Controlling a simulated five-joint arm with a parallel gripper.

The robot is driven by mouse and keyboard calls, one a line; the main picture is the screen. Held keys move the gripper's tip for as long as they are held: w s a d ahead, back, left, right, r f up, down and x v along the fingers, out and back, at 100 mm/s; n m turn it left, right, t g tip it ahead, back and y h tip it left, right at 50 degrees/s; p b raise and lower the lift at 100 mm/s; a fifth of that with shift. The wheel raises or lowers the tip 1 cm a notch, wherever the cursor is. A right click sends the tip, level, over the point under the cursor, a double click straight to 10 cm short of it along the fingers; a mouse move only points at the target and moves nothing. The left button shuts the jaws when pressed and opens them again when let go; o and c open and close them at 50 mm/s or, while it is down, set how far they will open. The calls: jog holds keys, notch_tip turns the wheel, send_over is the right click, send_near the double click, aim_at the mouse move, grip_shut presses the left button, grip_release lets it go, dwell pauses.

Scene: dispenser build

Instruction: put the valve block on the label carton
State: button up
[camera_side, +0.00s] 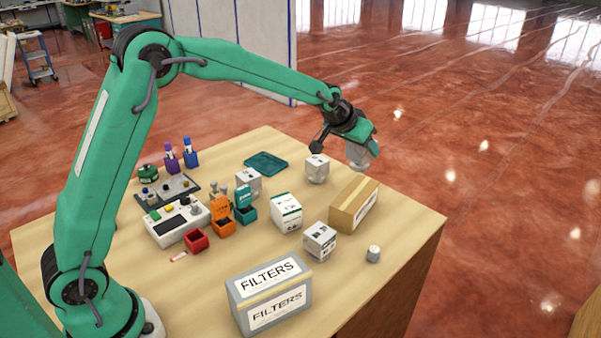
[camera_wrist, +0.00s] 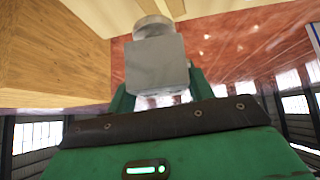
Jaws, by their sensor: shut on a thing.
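My gripper (camera_side: 359,145) is shut on the valve block (camera_side: 359,157), a pale grey block, and holds it in the air beyond the table's far right edge. In the wrist view the valve block (camera_wrist: 157,66) is a plain grey cube with a round part at its far end, between the green fingers. The label carton seems to be the white carton with a green band and dark print (camera_side: 286,212), standing mid-table, down and left of my gripper. Other cartons also carry labels, so I cannot be sure which is meant.
A brown carton (camera_side: 353,203) stands just below my gripper in the picture, near white printed cubes (camera_side: 317,169) (camera_side: 319,241). A grey FILTERS box (camera_side: 269,293) stands at the front, a small metal cylinder (camera_side: 373,253) at the right. Coloured bins (camera_side: 222,228) and a teal tray (camera_side: 265,162) lie left.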

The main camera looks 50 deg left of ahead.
aim_at(354, 166)
jog(key=shift+w+f, duration=0.1)
jog(key=shift+f, duration=1.75)
jog(key=shift+f, duration=0.15)
jog(key=shift+f, duration=1.85)
jog(key=shift+f, duration=0.15)
jog(key=o, duration=1.5)
jog(key=shift+f, duration=0.1)
